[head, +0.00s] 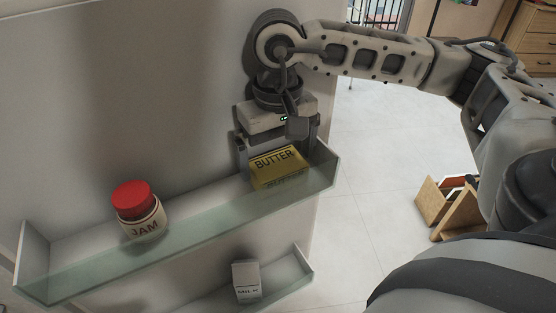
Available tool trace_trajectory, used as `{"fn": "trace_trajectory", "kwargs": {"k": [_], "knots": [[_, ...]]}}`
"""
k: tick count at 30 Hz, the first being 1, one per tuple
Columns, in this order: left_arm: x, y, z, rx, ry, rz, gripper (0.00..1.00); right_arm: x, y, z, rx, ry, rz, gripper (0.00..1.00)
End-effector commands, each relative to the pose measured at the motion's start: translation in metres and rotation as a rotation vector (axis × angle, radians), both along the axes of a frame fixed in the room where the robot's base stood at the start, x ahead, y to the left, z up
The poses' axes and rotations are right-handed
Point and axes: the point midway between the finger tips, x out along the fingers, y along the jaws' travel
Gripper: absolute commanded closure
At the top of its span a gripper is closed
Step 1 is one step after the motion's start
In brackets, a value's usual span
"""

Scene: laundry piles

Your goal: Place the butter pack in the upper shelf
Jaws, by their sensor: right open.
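The yellow butter pack (278,167) sits at the right end of the upper shelf (193,223), behind its clear front. My right gripper (277,153) is directly above the pack, pointing down, with one finger at each side of it. Its jaws are open, and I cannot tell whether a finger touches the pack. My left gripper is out of view.
A jam jar (145,223) with a red lid stands on the left part of the upper shelf. A milk carton (246,281) stands on the lower shelf (295,270). The upper shelf is clear between jar and butter. A wooden box (449,205) lies on the floor at right.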

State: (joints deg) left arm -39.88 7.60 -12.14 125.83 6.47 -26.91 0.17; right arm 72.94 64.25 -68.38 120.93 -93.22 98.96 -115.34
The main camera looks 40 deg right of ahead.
Motion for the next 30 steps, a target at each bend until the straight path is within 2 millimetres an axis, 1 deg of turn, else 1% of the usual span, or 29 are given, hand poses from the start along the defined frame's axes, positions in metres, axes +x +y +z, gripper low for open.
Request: {"fn": "trace_trajectory", "kwargs": {"k": [1, 6, 9, 12, 15, 18, 30], "knots": [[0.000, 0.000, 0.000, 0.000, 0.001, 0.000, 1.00, 0.001, 0.001, 0.012, 0.001, -0.004, 0.001, 0.00], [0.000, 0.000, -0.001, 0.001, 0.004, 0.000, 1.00, 0.001, 0.001, 0.050, 0.001, -0.005, 0.002, 0.00], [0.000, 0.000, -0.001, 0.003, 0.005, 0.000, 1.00, 0.001, 0.001, 0.070, 0.001, -0.003, 0.002, 0.00], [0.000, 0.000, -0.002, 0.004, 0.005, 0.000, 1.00, 0.000, 0.001, 0.085, 0.001, -0.003, 0.001, 0.00], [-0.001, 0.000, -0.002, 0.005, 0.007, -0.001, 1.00, 0.000, 0.001, 0.094, 0.001, -0.001, 0.001, 0.00], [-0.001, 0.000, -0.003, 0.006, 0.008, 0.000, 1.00, 0.000, 0.000, 0.099, 0.000, 0.000, 0.001, 0.00], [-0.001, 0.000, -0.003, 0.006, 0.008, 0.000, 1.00, 0.000, 0.000, 0.100, -0.001, 0.001, 0.001, 0.00]]}}
